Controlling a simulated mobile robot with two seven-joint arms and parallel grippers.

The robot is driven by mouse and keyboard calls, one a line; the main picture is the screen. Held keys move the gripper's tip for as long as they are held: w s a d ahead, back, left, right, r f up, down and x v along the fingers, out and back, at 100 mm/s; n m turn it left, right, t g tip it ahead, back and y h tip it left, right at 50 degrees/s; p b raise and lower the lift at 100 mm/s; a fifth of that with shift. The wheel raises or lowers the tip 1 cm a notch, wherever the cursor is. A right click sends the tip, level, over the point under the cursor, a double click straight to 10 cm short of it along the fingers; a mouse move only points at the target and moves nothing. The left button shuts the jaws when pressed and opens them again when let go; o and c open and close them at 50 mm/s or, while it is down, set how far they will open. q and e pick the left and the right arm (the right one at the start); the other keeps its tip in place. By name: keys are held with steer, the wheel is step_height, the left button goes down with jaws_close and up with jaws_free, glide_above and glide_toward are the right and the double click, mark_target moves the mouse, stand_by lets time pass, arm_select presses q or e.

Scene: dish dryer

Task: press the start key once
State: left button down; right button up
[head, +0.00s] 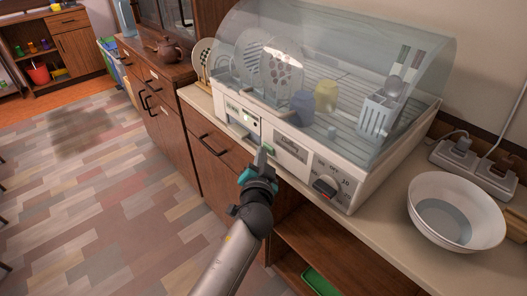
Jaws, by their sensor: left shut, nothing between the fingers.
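The dish dryer (345,165) stands on the counter under a clear curved lid. Its front has a small key panel (243,116) at the left, a label plate (290,147) in the middle and a dial (324,187) with a red mark at the right. The key lettering is too small to read, so I cannot tell which key is start. My left gripper (262,153) is shut and empty. Its tips are in front of the dryer's face, just below and right of the key panel. I cannot tell whether they touch it. My right gripper is not in view.
Plates, cups and a cutlery holder (376,116) are inside the dryer. A white bowl (455,207) and a power strip (470,168) lie on the counter at the right. A brown teapot (168,49) stands at the back left. The floor at left is clear.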

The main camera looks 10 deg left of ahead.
arm_select(q)
steer(key=shift+s+a+p, duration=0.45)
steer(key=shift+s+a, duration=0.3)
steer(key=shift+s, duration=0.25)
steer(key=s+a, duration=0.1)
steer(key=s, duration=0.1)
steer(key=s+a+p, duration=0.1)
steer(key=s+a, duration=0.1)
stand_by(0.8)
